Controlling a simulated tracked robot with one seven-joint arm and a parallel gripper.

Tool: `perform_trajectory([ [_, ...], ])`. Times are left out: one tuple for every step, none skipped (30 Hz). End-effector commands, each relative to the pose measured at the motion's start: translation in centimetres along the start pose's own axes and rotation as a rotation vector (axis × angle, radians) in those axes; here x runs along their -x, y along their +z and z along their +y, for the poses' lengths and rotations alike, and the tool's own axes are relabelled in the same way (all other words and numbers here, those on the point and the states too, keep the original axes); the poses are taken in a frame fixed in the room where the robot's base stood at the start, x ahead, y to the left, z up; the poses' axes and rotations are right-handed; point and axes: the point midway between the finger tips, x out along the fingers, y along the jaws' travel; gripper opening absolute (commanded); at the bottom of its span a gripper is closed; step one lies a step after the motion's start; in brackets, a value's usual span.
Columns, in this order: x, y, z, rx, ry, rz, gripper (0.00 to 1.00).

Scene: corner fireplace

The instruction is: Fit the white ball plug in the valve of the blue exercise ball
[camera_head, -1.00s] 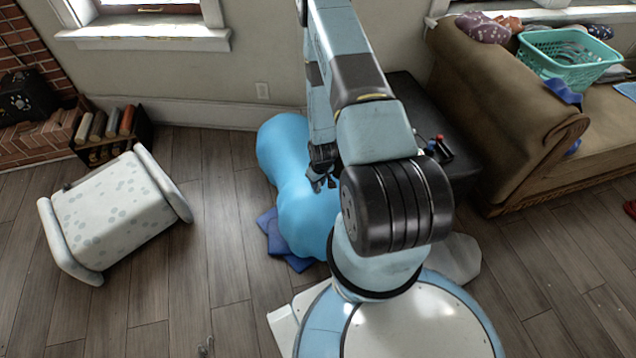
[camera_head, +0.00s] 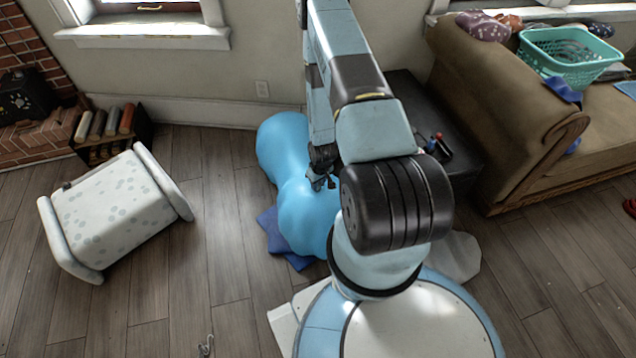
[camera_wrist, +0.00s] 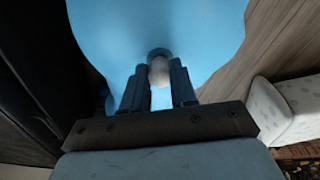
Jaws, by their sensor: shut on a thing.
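The blue exercise ball (camera_head: 283,145) lies on the floor beside my arm, and its long, pinched blue shape fills the upper part of the wrist view (camera_wrist: 110,45). My gripper (camera_head: 321,181) is over the ball, partly covered by my arm in the head view. In the wrist view my gripper (camera_wrist: 159,78) is shut on the white ball plug (camera_wrist: 159,72), which sits between the fingertips. A dark round spot (camera_wrist: 159,52) on the ball, likely the valve, shows just beyond the plug. The plug appears close to it; I cannot tell if they touch or if it is inside.
A blue cloth (camera_head: 270,228) lies under the ball. A black low table (camera_head: 462,165) stands right of my arm, by a brown sofa (camera_head: 500,100) with a teal basket (camera_head: 568,72). Floor between is clear.

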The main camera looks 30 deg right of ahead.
Motion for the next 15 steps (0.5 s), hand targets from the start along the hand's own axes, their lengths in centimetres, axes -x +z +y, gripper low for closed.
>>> perform_trajectory([
  [-0.07,0.01,0.0,0.0,0.0,0.0,0.0],
  [-0.1,0.02,0.0,0.0,0.0,0.0,0.0],
  [-0.15,0.03,0.0,0.0,0.0,0.0,0.0],
  [-0.19,0.03,0.0,0.0,0.0,0.0,0.0],
  [-0.22,0.03,0.0,0.0,0.0,0.0,0.0],
  [-0.27,0.04,0.0,0.0,0.0,0.0,0.0],
  [-0.3,0.05,0.0,0.0,0.0,0.0,0.0],
  [-0.34,0.05,0.0,0.0,0.0,0.0,0.0],
  [-0.39,0.06,-0.01,0.0,0.0,0.0,0.0],
  [-0.42,0.07,-0.01,0.0,0.0,0.0,0.0],
  [-0.46,0.07,-0.01,0.0,0.0,0.0,0.0],
  [-0.51,0.08,-0.01,0.0,0.0,0.0,0.0],
  [-0.55,0.09,-0.01,0.0,0.0,0.0,0.0],
  [-0.59,0.09,-0.01,0.0,0.0,0.0,0.0],
  [-0.63,0.1,-0.01,0.0,0.0,0.0,0.0],
])
